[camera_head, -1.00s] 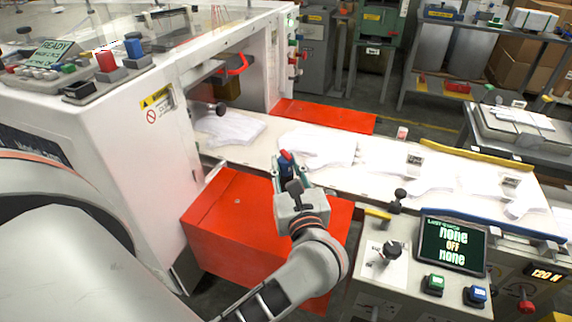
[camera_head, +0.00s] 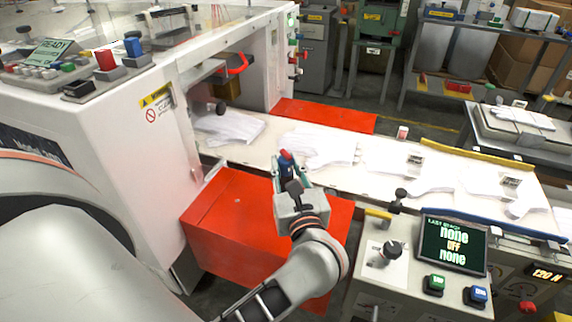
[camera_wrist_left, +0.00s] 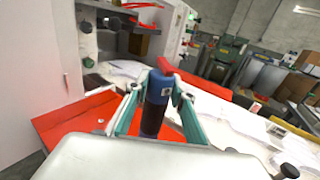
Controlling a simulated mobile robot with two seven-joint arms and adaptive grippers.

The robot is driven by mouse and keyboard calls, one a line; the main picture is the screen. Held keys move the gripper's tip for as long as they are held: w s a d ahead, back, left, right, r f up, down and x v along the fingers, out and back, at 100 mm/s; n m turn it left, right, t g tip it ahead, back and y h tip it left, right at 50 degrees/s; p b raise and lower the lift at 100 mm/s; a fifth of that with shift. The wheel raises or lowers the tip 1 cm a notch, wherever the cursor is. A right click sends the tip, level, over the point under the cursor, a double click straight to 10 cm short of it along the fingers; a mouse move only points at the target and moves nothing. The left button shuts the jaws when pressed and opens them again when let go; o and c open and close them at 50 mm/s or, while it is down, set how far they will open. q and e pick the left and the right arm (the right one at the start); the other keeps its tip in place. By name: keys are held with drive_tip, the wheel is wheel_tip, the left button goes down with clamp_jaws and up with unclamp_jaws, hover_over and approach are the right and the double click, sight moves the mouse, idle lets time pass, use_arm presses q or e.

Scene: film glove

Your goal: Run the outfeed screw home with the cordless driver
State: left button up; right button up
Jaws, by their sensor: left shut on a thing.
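My left gripper (camera_head: 290,178) is shut on the cordless driver (camera_head: 286,159), which has a blue body and a red part at its top end. In the left wrist view the driver (camera_wrist_left: 158,100) stands between the two green-edged fingers (camera_wrist_left: 155,108). The gripper shows in front of the outfeed belt's near edge, over the red cover (camera_head: 215,215). A small pale dot shows on top of that cover; I cannot tell whether it is the outfeed screw. The driver's working tip is not clear. My right gripper is not in view.
The outfeed belt (camera_head: 375,183) carries several flat white gloves (camera_head: 318,143). The white machine housing (camera_head: 125,150) stands at the left. A control panel with a dark screen (camera_head: 453,243), knobs and buttons stands right of the gripper. Another red panel (camera_head: 325,115) lies beyond the belt.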

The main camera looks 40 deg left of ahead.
sight(286, 154)
use_arm(q)
drive_tip(key=shift+f+b, duration=0.5)
drive_tip(key=shift+b, duration=0.25)
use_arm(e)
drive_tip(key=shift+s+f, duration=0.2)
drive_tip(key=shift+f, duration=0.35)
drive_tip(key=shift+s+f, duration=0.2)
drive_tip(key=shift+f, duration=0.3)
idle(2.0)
use_arm(q)
drive_tip(key=shift+r, duration=0.1)
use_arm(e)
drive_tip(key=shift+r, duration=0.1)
use_arm(q)
drive_tip(key=shift+r+p, duration=2.15)
drive_tip(key=shift+r, duration=0.8)
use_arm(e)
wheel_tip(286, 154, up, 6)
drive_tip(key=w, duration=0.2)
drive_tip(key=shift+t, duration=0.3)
use_arm(q)
drive_tip(key=shift+f, duration=0.15)
